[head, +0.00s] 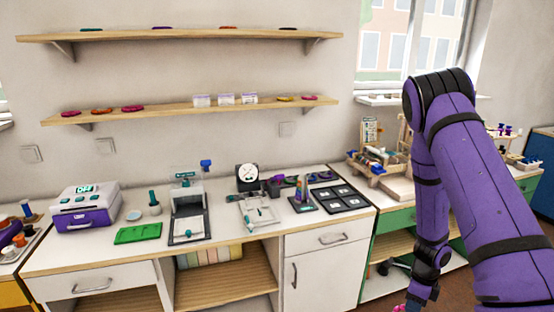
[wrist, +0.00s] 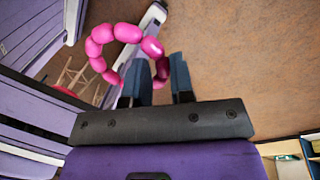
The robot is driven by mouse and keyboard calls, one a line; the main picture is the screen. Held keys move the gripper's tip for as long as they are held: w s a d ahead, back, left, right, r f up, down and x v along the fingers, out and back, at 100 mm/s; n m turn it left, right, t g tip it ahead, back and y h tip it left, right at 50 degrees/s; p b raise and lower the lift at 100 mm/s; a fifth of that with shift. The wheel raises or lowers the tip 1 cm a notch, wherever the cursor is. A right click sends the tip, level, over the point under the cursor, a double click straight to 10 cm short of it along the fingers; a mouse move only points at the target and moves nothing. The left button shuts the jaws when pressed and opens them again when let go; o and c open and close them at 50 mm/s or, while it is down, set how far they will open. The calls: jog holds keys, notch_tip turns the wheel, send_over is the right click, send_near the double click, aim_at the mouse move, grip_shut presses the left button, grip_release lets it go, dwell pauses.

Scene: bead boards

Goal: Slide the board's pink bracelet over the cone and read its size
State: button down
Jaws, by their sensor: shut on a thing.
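The pink bracelet (wrist: 102,34) is a ring of large pink beads, with one darker bead by the fingers. In the wrist view my gripper (wrist: 162,75) is shut on the bracelet's near side, and the rest of the ring hangs beyond the fingertips. In the head view my gripper is mostly cut off at the bottom edge, with a bit of pink showing there. A small cone with coloured bands (head: 301,187) stands upright on a dark base on the white counter, well away from my gripper. No bracelet is visible around it.
A black board with square pads (head: 341,197) lies right of the cone. A dial gauge (head: 247,176), a purple scale-like device (head: 87,208) and a green mat (head: 138,233) stand along the counter. Shelves above hold bracelets and white boxes. Open floor (wrist: 250,50) lies below the gripper.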

jog(key=w+a+r+n+h, duration=0.1)
jog(key=w+a+n, duration=0.3)
jog(key=n, duration=0.5)
jog(key=w+a+r+n+t+h, duration=0.1)
jog(key=w+a+r+n, duration=0.2)
jog(key=n, duration=0.6)
jog(key=w+a+r+n+h, duration=0.1)
jog(key=w+a+r+n, duration=0.2)
jog(key=w+a+n, duration=0.3)
jog(key=n, duration=0.3)
jog(key=shift+w+a+t+h, duration=0.2)
jog(key=shift+a+t+h, duration=0.1)
jog(key=shift+h, duration=0.1)
